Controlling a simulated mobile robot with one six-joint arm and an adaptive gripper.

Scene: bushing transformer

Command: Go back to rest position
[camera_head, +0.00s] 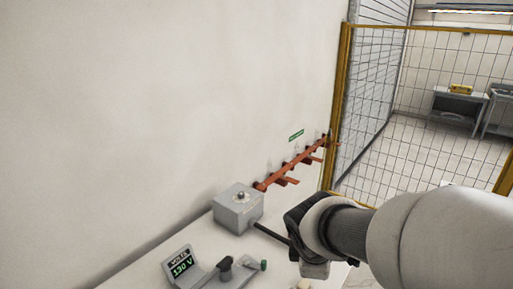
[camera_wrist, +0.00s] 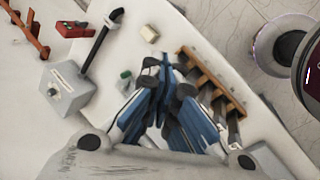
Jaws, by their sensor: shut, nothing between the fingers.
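My gripper (camera_wrist: 165,68) shows in the wrist view with its blue and black fingers drawn together and nothing between them. It is above the white table (camera_wrist: 185,30), and I cannot tell its exact height. In the head view my arm reaches in from the right over the table's right part, and the fingers cannot be made out there. A grey box with a knob (camera_head: 238,208) stands on the table to the left of my arm; it also shows in the wrist view (camera_wrist: 67,90).
A wooden rack (camera_wrist: 212,82) lies close right of my fingers. A small pale block (camera_wrist: 149,33) and a green piece (camera_wrist: 126,75) are nearby. A volt display (camera_head: 182,266) reads 130 V. An orange wall rail (camera_head: 292,168) runs towards the yellow-framed mesh fence (camera_head: 340,110).

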